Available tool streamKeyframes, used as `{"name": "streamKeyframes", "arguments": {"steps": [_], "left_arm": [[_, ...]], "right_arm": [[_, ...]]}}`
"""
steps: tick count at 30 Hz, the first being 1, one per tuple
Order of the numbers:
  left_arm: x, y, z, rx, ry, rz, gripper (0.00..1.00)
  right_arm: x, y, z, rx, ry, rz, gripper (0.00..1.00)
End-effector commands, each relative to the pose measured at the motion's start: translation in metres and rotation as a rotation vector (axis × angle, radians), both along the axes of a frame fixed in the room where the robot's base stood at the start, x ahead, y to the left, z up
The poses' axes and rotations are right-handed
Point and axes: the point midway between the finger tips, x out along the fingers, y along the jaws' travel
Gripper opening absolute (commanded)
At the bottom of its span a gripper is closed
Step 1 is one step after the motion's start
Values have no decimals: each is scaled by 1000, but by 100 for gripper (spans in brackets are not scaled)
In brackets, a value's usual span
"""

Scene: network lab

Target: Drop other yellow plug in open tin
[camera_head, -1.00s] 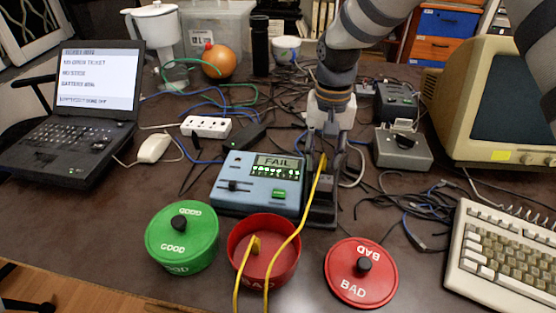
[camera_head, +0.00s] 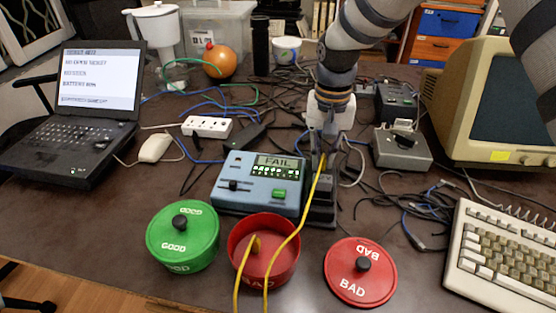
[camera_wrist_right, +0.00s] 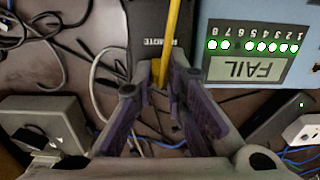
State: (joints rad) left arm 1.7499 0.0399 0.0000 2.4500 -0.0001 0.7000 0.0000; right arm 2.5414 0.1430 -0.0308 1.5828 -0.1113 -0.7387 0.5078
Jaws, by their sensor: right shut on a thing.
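My right gripper (camera_head: 322,162) is shut at the dark remote box (camera_head: 322,203), just right of the blue tester (camera_head: 258,183), whose display reads FAIL. In the wrist view its fingertips (camera_wrist_right: 163,82) close around the end of a yellow cable (camera_wrist_right: 170,45); the plug itself is mostly hidden between them. I cannot tell whether it is still seated in the box. The cable (camera_head: 298,230) runs down across the open red tin (camera_head: 290,264). One yellow plug (camera_head: 254,244) lies inside that tin. My left gripper is not in view.
The red BAD lid (camera_head: 350,283) lies right of the open tin; the closed green GOOD tin (camera_head: 185,255) stands left of it. A grey switch box (camera_head: 405,155), loose cables, a keyboard (camera_head: 500,255) and a monitor (camera_head: 490,100) crowd the right. The laptop (camera_head: 85,115) is left.

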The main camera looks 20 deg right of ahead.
Motion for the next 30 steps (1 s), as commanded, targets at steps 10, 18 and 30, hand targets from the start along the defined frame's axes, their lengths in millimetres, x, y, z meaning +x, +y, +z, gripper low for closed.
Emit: {"name": "streamKeyframes", "arguments": {"steps": [10, 18, 30], "left_arm": [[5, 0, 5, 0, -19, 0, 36], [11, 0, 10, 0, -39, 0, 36], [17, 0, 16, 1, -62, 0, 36]], "right_arm": [[0, 0, 13, -1, -5, 1, 0], [0, 0, 28, -1, -5, 1, 0], [0, 0, 45, 0, -4, 0, 0]]}}
